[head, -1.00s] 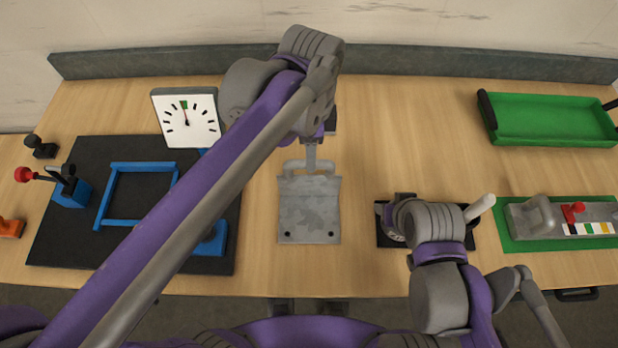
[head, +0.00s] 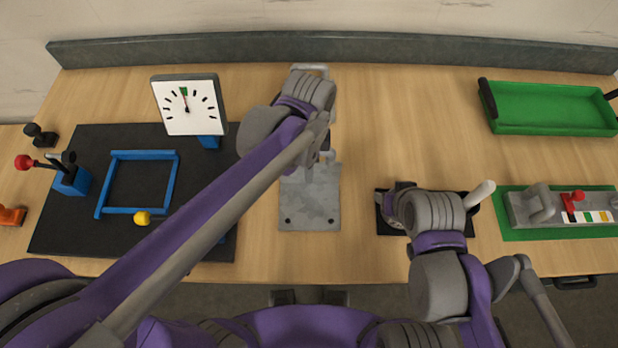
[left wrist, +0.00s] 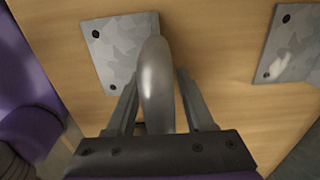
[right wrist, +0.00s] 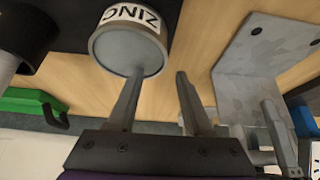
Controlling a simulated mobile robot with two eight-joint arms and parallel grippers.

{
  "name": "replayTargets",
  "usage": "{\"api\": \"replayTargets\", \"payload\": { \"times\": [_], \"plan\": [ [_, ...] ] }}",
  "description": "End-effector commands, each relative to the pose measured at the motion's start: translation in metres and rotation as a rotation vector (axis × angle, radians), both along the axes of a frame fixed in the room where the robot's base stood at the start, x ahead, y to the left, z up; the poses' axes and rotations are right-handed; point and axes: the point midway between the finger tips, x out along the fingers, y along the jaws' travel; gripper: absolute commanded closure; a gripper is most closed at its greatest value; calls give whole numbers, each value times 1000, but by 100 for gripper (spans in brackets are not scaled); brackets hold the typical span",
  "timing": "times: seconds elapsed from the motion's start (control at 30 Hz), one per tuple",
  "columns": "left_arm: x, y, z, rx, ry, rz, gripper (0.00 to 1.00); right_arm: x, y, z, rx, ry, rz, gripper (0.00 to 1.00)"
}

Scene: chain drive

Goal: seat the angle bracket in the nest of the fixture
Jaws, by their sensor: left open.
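A grey angle bracket (head: 310,203) with two holes lies on the table in the middle of the head view. Its plate also shows in the left wrist view (left wrist: 122,50) and right wrist view (right wrist: 262,58). My left gripper (left wrist: 157,100) is open, its fingers on either side of a grey handle (left wrist: 157,75) at the bracket's far end; contact cannot be told. A fixture with a blue square frame (head: 174,180) stands on a black base at left, partly hidden by my left arm. My right gripper (right wrist: 160,80) is open beside a cup marked ZINC (right wrist: 130,42).
A second similar plate (left wrist: 292,42) lies farther back, mostly hidden by my left arm in the head view. A dial (head: 188,105) and red-knobbed lever (head: 25,162) flank the blue frame. A green tray (head: 550,108) is back right. The table left of it is clear.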

Motion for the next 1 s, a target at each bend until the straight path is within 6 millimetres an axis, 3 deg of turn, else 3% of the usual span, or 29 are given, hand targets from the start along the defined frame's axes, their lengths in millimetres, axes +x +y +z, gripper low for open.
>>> {"api": "replayTargets", "payload": {
  "times": [0.07,0.3,0.37,1.0],
  "plan": [
    [0,0,-1,0,1,0,49,-6,0,-6,4,14,-3,50],
    [-1,0,-1,0,1,0,92,-6,0,-7,4,14,-3,50],
    [-1,0,-1,0,2,0,100,-6,0,-7,4,14,-3,50],
    [-1,0,-1,0,2,0,100,-6,0,-7,4,15,-3,50]
  ]
}}
